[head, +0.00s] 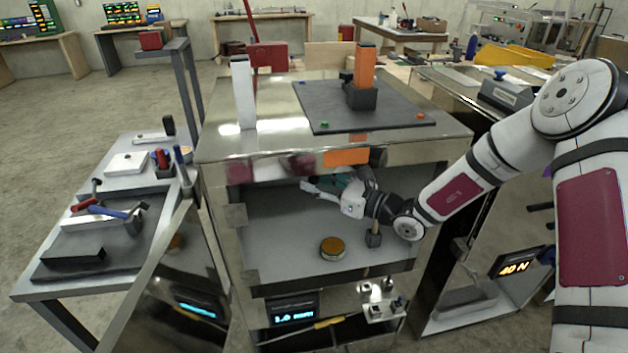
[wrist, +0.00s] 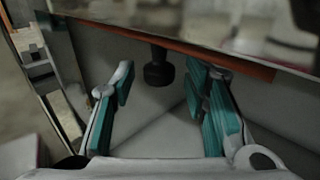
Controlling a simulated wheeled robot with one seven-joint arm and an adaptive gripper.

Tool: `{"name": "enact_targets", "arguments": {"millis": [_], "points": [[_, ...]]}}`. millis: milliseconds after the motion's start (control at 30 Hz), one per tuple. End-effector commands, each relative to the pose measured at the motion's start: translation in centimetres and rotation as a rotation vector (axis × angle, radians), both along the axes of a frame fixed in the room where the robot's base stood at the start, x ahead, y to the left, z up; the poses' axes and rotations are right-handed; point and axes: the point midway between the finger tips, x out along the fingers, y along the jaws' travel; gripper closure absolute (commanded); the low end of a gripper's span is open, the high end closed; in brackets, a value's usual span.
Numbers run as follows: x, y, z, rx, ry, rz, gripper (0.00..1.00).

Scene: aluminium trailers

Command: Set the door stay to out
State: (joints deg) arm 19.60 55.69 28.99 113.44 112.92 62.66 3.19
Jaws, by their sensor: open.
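My gripper (head: 318,188) reaches into the open front compartment of the metal cabinet (head: 225,150), just below its top. In the wrist view, my gripper (wrist: 163,88) has its teal-padded fingers wide apart with nothing held. A dark knob (wrist: 157,72) hangs below an orange-brown edge, between and beyond the fingertips, apart from both. I cannot tell for sure whether this knob is the door stay. A shiny metal panel (head: 160,275), perhaps the open door, stands at the cabinet's left.
A round orange-topped disc (head: 332,247) and a small post on a grey block (head: 374,238) stand on the compartment floor below my arm. The cabinet's top edge is close above my gripper. A tool-covered side table (head: 35,285) is at left.

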Motion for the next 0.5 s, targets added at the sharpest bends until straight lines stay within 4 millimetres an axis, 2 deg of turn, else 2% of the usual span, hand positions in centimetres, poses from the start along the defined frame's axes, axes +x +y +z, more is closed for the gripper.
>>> {"name": "enact_targets", "arguments": {"millis": [100, 433, 467, 500], "points": [[0.35, 0.80, 0.00, 0.000, 0.000, 0.002, 0.59], [0.54, 1.03, 0.03, 0.001, 0.000, 0.000, 0.59], [0.54, 1.03, 0.03, 0.001, 0.000, 0.000, 0.63], [0.53, 1.02, 0.03, 0.000, 0.000, 0.000, 0.72]]}}
